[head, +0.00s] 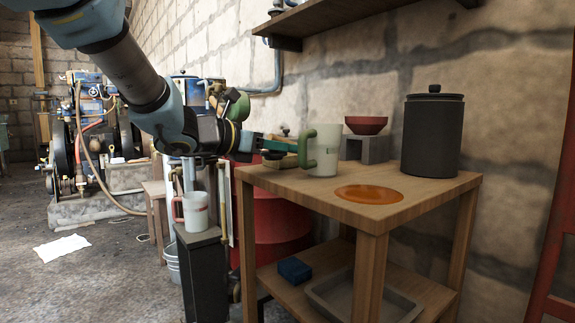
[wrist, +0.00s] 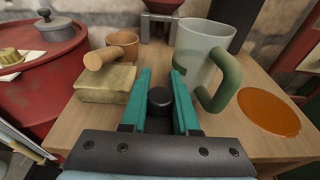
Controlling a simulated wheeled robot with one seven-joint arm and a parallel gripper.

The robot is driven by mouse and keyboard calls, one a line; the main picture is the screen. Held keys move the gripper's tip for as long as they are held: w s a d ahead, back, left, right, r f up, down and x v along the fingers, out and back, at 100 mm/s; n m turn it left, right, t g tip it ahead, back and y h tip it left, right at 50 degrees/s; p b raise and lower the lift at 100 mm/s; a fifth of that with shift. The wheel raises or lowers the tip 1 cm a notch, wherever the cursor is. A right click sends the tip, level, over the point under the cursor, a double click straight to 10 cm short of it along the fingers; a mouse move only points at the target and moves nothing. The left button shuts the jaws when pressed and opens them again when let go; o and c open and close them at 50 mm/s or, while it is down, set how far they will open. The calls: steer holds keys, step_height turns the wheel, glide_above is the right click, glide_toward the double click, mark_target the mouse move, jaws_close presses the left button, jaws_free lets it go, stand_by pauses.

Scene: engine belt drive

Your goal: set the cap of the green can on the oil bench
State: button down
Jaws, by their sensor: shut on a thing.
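My gripper (wrist: 161,72) has its teal fingers shut on a small dark round cap (wrist: 160,101), above the wooden oil bench (wrist: 262,144). In the head view my gripper (head: 275,144) is at the left end of the bench top (head: 310,187), left of the green-handled mug, and the cap cannot be made out there. I cannot make out a green can for certain; a green rounded shape (head: 237,105) shows partly behind my arm.
The pale mug (head: 323,152) stands close right of my gripper. An orange disc (head: 369,194), black canister (head: 431,137) and red bowl (head: 366,125) are also on the bench.

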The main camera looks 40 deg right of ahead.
mark_target(287, 174)
steer(key=f+b, duration=0.1)
steer(key=f, duration=0.1)
steer(key=d+f, duration=0.1)
steer(key=shift+s+f+b, duration=0.1)
steer(key=shift+f+b, duration=0.25)
steer(key=shift+f, duration=0.05)
steer(key=shift+r, duration=0.1)
steer(key=c, duration=0.9)
jaws_free()
steer(key=shift+c, duration=0.2)
steer(key=shift+r, duration=0.1)
steer(key=s+p+v, duration=0.1)
steer(key=p+v, duration=0.1)
steer(key=v, duration=1)
steer(key=shift+w, duration=0.45)
